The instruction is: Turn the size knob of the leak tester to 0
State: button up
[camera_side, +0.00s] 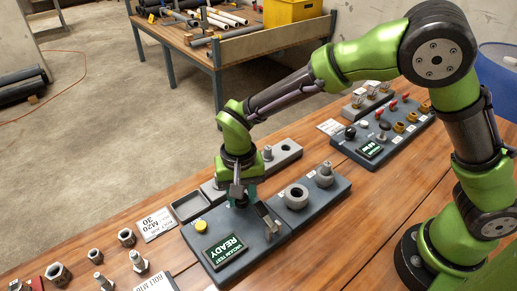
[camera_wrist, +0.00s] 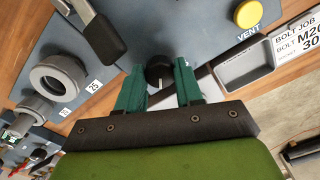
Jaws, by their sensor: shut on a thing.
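The leak tester (camera_side: 218,222) is a dark grey box on the wooden bench in the side view. Its display (camera_side: 226,250) reads "VACUUM TEST READY". My gripper (camera_side: 240,202) points down over its top. In the wrist view, the black round size knob (camera_wrist: 158,71) lies between my two green fingers, which are shut on it. A white line shows on the knob's edge nearest the palm; the scale around the knob cannot be read. In the side view the knob is hidden by the fingers.
A yellow vent button (camera_wrist: 248,14) and a lever with a black grip (camera_wrist: 104,38) flank the knob. Grey ring sockets (camera_wrist: 58,76), one labelled 25, stand beside the tester. An empty grey tray (camera_side: 190,205) lies behind it. Loose nuts and bolts (camera_side: 126,238) are at the left.

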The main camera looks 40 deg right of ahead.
jog(key=n, duration=0.6)
jog(key=shift+n, duration=0.4)
dwell(0.4)
jog(key=o, duration=1)
jog(key=shift+o, duration=0.2)
notch_tip(320, 180, up, 17)
